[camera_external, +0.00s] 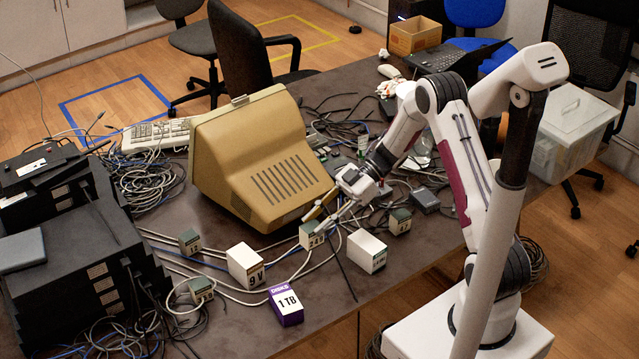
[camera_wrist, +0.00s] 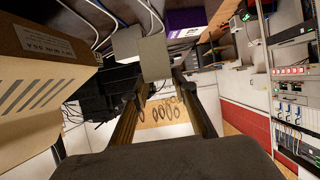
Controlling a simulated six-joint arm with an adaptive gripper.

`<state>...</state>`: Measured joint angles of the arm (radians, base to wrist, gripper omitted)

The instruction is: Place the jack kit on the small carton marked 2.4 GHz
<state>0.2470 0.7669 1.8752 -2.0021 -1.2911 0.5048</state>
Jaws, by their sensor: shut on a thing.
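My gripper (camera_external: 324,217) points down and left beside the beige monitor, its fingers shut on a small grey-green box (camera_external: 311,236). In the wrist view the box (camera_wrist: 154,58) sits between the fingertips of my gripper (camera_wrist: 160,85). Its label is too small to read surely, so I cannot confirm that it is the jack kit. Similar small grey-green boxes stand at the left (camera_external: 190,242), front left (camera_external: 202,290) and right (camera_external: 399,221). I cannot tell which carton is marked 2.4 GHz. Whether the held box touches anything below is hidden.
The beige monitor (camera_external: 258,160) is close behind. Cables run between the cartons. The table's front right is clear.

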